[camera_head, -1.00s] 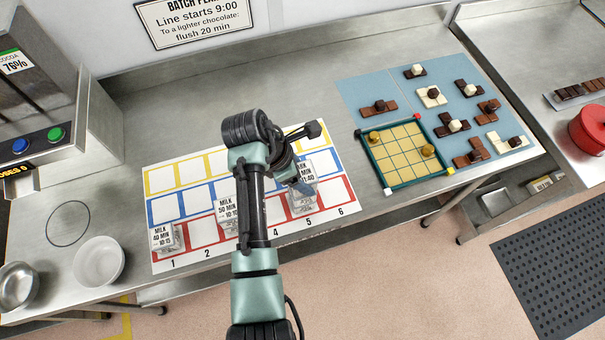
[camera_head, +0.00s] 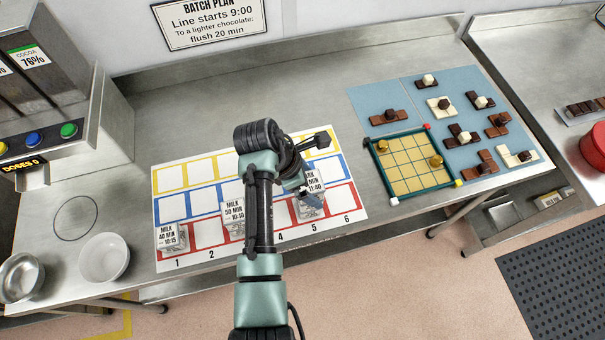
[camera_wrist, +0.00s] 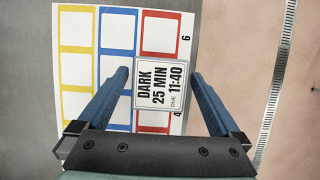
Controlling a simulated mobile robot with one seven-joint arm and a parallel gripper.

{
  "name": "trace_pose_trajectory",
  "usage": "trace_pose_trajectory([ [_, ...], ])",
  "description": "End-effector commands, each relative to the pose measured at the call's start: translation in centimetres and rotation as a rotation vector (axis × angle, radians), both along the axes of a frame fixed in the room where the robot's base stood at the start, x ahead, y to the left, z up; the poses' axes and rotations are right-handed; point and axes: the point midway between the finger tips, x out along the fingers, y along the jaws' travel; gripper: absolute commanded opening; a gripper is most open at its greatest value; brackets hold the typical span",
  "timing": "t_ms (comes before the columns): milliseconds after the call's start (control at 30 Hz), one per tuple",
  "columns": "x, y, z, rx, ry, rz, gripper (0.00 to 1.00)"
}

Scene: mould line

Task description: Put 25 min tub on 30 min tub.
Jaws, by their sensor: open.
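The 25 min tub (camera_wrist: 160,84), labelled DARK 25 MIN, due 11:40, lies between my fingers in the wrist view. In the head view the 25 min tub (camera_head: 315,182) is at column 5 of the front red row, partly behind my arm. Clear tub wall shows below its label and looks tall, like two tubs stacked. No 30 min label is readable, so I cannot identify a lower tub. My gripper (camera_wrist: 160,98) is open around the 25 min tub, with a gap beside each finger.
A milk 40 min tub (camera_head: 169,238) stands at column 1 and a milk 50 min tub (camera_head: 233,213) near column 3 of the printed mat (camera_head: 208,252). A game board (camera_head: 412,190) is to the right. Bowls (camera_head: 103,257) stand at the left. The back rows are clear.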

Motion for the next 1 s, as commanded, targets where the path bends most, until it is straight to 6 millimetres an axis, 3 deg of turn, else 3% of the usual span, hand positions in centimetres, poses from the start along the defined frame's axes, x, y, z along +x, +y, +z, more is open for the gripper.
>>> trace_pose_trajectory([
  [500,-1.0,3.7,9.0,0.002,-0.005,0.002,1.0],
  [833,-1.3,4.3,11.0,0.001,-0.004,0.0,1.0],
  [933,-0.3,4.2,11.8,0.024,-0.073,-0.032,1.0],
  [1000,1.6,4.0,13.5,0.069,-0.204,-0.094,1.0],
])
